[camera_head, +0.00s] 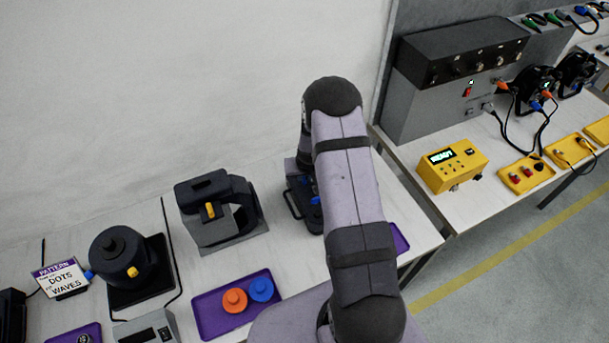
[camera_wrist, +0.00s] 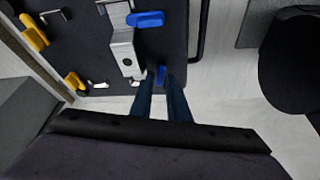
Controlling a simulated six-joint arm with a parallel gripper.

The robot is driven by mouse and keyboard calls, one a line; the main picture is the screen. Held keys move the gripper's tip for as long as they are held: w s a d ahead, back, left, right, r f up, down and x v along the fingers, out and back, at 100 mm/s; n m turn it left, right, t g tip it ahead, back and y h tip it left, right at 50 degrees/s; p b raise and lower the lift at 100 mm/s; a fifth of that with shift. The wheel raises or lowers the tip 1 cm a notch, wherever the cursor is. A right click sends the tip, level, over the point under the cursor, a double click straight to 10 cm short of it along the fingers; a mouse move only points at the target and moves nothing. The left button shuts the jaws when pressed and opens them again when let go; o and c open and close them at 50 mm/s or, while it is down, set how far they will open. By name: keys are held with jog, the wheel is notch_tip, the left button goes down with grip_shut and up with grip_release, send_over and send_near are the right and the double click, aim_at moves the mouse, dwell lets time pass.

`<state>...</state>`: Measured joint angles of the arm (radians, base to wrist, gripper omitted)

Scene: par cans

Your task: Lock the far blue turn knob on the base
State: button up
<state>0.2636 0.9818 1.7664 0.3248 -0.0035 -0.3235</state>
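The dark base (camera_wrist: 95,60) carries a grey metal bracket (camera_wrist: 122,50) and two blue turn knobs. One blue knob (camera_wrist: 146,19) lies crosswise at the top of the bracket in the wrist view. The other blue knob (camera_wrist: 161,75) points lengthwise near the base's edge, between my gripper's fingertips (camera_wrist: 160,78). My two fingers are apart, one on each side of it; whether they touch it is hard to see. In the head view, my arm hides the gripper and much of the base (camera_head: 293,200); a bit of blue (camera_head: 314,201) shows there.
Yellow levers (camera_wrist: 34,32) sit on the base's left in the wrist view, and a black handle bar (camera_wrist: 200,30) runs along its right. In the head view, a clamp-like device (camera_head: 218,215) and a purple tray (camera_head: 210,318) with orange and blue discs stand left of my arm.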

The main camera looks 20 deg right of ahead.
jog(key=p+v, duration=0.1)
jog(key=v, duration=0.6)
jog(key=shift+r, duration=0.15)
dwell(0.3)
jog(key=shift+s, duration=0.1)
